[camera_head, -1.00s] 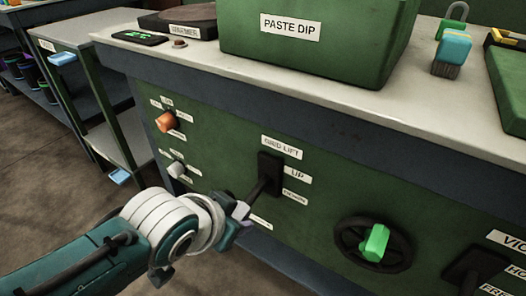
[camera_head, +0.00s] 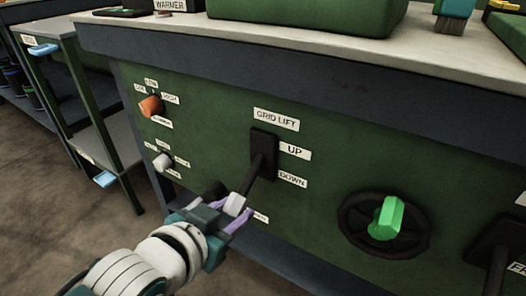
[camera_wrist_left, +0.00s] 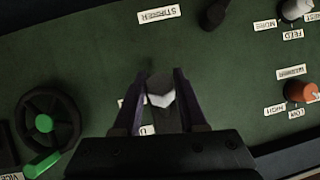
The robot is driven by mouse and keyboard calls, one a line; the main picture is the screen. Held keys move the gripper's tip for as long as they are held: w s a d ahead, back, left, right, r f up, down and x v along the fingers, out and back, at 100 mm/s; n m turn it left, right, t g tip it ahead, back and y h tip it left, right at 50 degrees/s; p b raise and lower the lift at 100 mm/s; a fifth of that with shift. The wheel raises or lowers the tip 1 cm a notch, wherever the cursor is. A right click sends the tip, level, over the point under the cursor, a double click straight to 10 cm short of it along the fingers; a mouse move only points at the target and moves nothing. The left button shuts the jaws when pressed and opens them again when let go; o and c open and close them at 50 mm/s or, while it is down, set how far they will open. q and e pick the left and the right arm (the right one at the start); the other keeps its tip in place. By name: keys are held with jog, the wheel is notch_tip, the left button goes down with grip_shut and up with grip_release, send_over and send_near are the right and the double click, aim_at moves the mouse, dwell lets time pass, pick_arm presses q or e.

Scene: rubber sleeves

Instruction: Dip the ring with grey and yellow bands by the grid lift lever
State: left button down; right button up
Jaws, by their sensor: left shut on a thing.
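The grid lift lever (camera_head: 256,176) sticks out of a black plate on the green front panel, beside the labels UP and DOWN. It points down and to the left in the head view. My left gripper (camera_head: 236,214) is shut on the lever's pale end. In the left wrist view the pale grey lever end (camera_wrist_left: 161,91) sits between the two purple fingers of my left gripper (camera_wrist_left: 162,98). Only the lower part of the green paste dip tub (camera_head: 310,17) shows on the bench. No ring with grey and yellow bands is visible. My right gripper is out of view.
The panel also bears an orange knob (camera_head: 151,107), a white knob (camera_head: 162,161) and a black handwheel with a green grip (camera_head: 387,218). Another black lever plate (camera_head: 500,246) is at the right edge. A shelf cart (camera_head: 62,75) stands at left.

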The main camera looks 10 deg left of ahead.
pick_arm(q)
jog(key=shift+s+f, duration=0.1)
jog(key=shift+f, duration=0.1)
jog(key=c, duration=0.9)
grip_release()
jog(key=o, duration=0.4)
jog(key=shift+w+r, duration=0.1)
jog(key=shift+w, duration=0.1)
jog(key=shift+o, duration=0.2)
jog(key=shift+s+r, duration=0.1)
jog(key=shift+s+r+p, duration=0.3)
jog(key=shift+p, duration=0.2)
jog(key=p+v, duration=0.5)
jog(key=v, duration=0.4)
